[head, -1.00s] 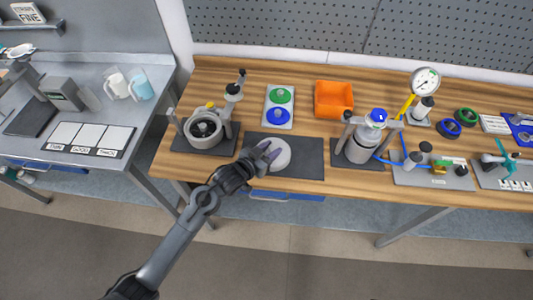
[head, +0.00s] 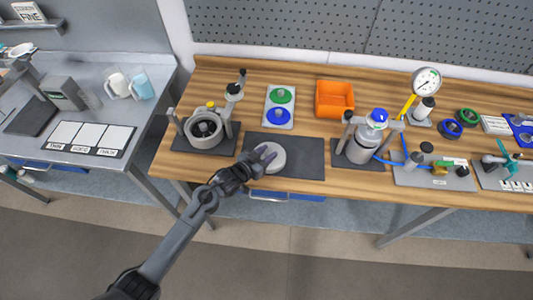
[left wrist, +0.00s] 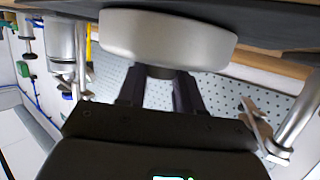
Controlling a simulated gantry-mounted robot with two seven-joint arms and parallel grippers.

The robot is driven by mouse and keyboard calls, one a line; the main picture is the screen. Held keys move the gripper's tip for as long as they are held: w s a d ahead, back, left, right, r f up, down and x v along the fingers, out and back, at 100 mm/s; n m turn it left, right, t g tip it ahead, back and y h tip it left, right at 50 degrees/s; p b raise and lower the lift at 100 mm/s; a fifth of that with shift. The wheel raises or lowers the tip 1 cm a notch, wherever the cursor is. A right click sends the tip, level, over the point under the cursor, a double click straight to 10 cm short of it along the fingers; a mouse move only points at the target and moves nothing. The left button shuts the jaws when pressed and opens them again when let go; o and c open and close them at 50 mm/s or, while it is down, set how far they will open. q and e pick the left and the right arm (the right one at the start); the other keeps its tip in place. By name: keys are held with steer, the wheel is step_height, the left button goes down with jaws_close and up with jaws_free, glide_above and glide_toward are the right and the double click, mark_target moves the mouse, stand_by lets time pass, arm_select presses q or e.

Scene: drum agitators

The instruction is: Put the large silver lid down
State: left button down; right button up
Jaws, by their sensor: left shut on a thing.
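The large silver lid (head: 274,161) is a round light-grey disc at the left part of the dark mat (head: 305,158), near the bench's front. My left gripper (head: 265,153) is shut on the lid, reaching in from the front left. In the left wrist view, the lid (left wrist: 165,38) spans the top of the picture at the fingertips of my left gripper (left wrist: 160,75). The mat's dark surface lies right against or very close to the lid; I cannot tell whether they touch. My right gripper is not in view.
An open drum unit (head: 205,131) stands left of the mat, and a silver vessel with a blue top (head: 360,146) stands right. Behind are a plate with green and blue discs (head: 280,106) and an orange bin (head: 334,98). The mat's right part is clear.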

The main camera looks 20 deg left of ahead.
arm_select(q)
steer(key=c, duration=0.7)
jaws_free()
steer(key=shift+f, duration=0.1)
steer(key=shift+c, duration=0.2)
